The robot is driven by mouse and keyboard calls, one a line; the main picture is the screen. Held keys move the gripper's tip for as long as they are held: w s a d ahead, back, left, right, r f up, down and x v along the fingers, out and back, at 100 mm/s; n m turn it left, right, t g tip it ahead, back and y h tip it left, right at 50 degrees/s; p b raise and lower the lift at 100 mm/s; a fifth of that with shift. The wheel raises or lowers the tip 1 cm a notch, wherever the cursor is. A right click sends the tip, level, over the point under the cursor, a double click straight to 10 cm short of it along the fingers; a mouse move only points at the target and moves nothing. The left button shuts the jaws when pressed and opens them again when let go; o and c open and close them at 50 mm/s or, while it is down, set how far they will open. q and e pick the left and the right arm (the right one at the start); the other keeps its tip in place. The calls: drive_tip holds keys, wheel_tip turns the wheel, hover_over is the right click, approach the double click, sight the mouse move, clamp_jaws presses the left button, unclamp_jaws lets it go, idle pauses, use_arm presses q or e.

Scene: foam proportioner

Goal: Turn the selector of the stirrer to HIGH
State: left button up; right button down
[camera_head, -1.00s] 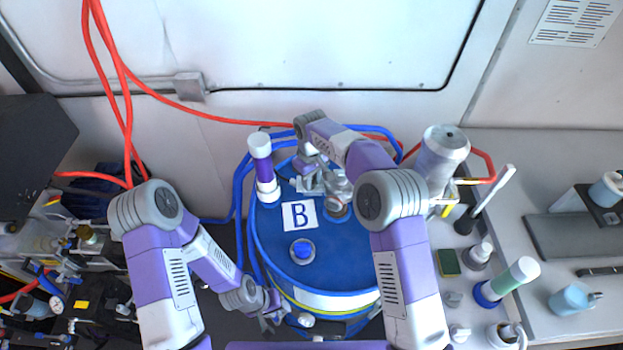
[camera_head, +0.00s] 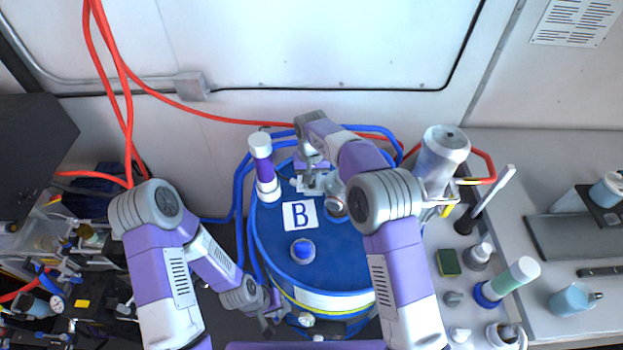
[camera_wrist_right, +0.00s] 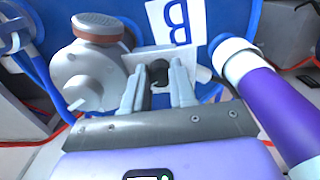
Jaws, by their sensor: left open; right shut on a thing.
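The grey metal stirrer (camera_wrist_right: 90,78) stands on the blue drum lid (camera_head: 345,255); in the head view my right arm partly covers it. In the right wrist view, a black selector knob (camera_wrist_right: 159,72) sits in front of a pale plate beside the stirrer's rounded body. My right gripper (camera_wrist_right: 158,84) has its two fingers on either side of this knob and is shut on it. Which setting the selector points to cannot be read. My left gripper (camera_head: 272,317) is open and empty, low beside the drum's front left edge.
A purple and white cylinder (camera_head: 264,167) stands on the lid, left of my right gripper. Blue hoses (camera_head: 239,195) run around the drum. A metal canister (camera_head: 441,158) stands to the right.

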drive_tip(key=shift+w+r, duration=0.1)
idle(0.3)
drive_tip(key=c, duration=0.9)
unclamp_jaws()
wheel_tip(320, 180, up, 8)
drive_tip(key=shift+f, duration=0.25)
